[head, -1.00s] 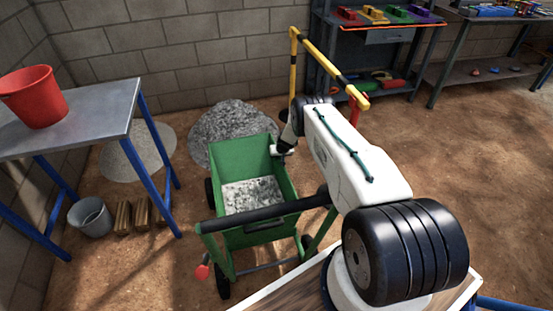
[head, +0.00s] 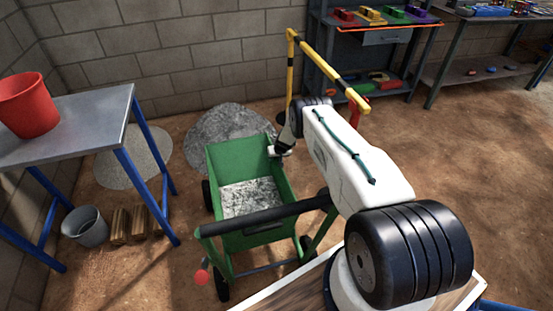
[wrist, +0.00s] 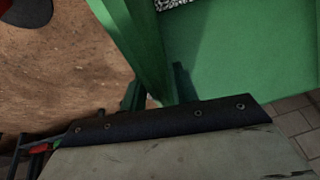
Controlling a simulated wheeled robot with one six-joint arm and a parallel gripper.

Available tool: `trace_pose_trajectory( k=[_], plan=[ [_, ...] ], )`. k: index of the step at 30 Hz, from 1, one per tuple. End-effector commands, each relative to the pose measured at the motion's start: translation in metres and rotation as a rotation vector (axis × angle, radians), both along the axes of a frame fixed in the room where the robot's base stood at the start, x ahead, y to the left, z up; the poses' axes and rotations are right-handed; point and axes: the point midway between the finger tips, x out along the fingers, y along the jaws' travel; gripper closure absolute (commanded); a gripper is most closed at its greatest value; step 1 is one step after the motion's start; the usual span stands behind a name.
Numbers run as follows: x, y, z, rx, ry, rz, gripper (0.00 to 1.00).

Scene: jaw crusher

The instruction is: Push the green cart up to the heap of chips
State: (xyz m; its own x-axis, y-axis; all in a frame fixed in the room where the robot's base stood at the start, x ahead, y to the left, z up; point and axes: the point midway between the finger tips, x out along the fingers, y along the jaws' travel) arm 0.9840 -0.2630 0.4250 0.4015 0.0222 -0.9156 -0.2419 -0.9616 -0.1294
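The green cart (head: 231,160) stands in the middle of the head view, with grey chips (head: 250,198) inside and a black handle bar (head: 262,215) towards me. The heap of chips (head: 225,128) lies on the floor just beyond the cart's far wall. The cart hides its near edge, so I cannot tell whether they touch. My gripper (head: 277,151) is at the cart's far right corner. In the wrist view its two dark fingers (wrist: 158,90) stand apart at the green wall and rim; whether they clamp it I cannot tell.
A blue-legged table (head: 80,120) with a red bucket (head: 28,104) stands at left. Under it are a grey bucket (head: 86,226) and wood blocks (head: 120,226). A yellow-black rail (head: 328,66) stands beyond my arm. Open dirt floor (head: 470,160) lies at right.

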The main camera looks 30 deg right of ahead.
Motion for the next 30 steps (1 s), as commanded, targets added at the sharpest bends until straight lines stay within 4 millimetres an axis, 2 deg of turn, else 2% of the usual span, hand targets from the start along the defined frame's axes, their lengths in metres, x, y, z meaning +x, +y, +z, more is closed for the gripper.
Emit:
trace_pose_trajectory(
  k=[7, 21, 30],
  plan=[
    [-0.001, 0.001, 0.004, 0.002, 0.000, 0.000, 0.70],
    [-0.026, -0.003, 0.060, 0.002, 0.000, -0.004, 0.70],
    [-0.032, -0.004, 0.072, 0.000, 0.000, -0.002, 0.70]
  ],
)
